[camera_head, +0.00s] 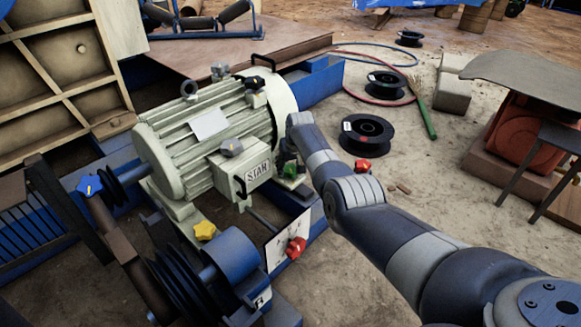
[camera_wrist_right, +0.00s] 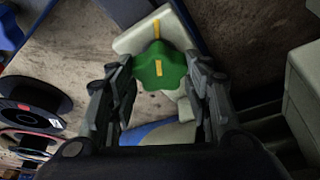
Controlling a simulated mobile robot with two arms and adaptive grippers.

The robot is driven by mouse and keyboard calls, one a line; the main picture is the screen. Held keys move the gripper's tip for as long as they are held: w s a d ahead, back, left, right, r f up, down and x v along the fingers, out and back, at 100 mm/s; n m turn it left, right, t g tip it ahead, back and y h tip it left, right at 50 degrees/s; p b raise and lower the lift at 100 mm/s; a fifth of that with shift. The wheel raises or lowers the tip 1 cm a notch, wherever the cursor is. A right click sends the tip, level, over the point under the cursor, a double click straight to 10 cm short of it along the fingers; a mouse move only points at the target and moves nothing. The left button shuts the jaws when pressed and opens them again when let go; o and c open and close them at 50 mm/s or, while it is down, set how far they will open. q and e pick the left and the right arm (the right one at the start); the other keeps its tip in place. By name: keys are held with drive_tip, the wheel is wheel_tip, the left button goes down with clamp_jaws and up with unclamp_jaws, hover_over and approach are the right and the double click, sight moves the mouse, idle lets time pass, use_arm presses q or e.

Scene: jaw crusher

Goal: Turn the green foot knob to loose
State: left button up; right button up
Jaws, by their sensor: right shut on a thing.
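The green foot knob (camera_wrist_right: 155,58) sits on a pale motor foot (camera_wrist_right: 130,42) in the right wrist view. Its yellow stripe points roughly at a yellow line on the foot. My right gripper (camera_wrist_right: 160,80) has one finger on each side of the knob and is shut on it. In the head view, the green knob (camera_head: 290,170) shows small at the near right foot of the pale green motor (camera_head: 205,135), just below the end of my right arm. My right fingers are mostly hidden there. My left gripper is not in view.
Red knobs (camera_head: 296,247), a yellow knob (camera_head: 205,230) and blue pulleys (camera_head: 228,258) lie near the motor.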

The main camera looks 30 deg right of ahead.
drive_tip(key=shift+n, duration=0.4)
drive_tip(key=shift+d+f+n+y, duration=0.1)
drive_tip(key=shift+n+y, duration=0.3)
drive_tip(key=shift+n, duration=0.2)
drive_tip(key=shift+f+n+y+b, duration=0.1)
drive_tip(key=shift+n+y+b, duration=0.2)
drive_tip(key=shift+n, duration=0.5)
drive_tip(key=n+y+b, duration=0.1)
drive_tip(key=n+b, duration=0.2)
drive_tip(key=b, duration=0.1)
drive_tip(key=shift+f+g+b, duration=0.15)
drive_tip(key=shift+g+b, duration=0.15)
drive_tip(key=shift+d+r+n+y+b, duration=0.1)
drive_tip(key=shift+r+n+y+b, duration=0.2)
drive_tip(key=shift+n+b, duration=0.45)
drive_tip(key=o, duration=1.1)
drive_tip(key=shift+c, duration=0.2)
drive_tip(key=shift+r, duration=0.15)
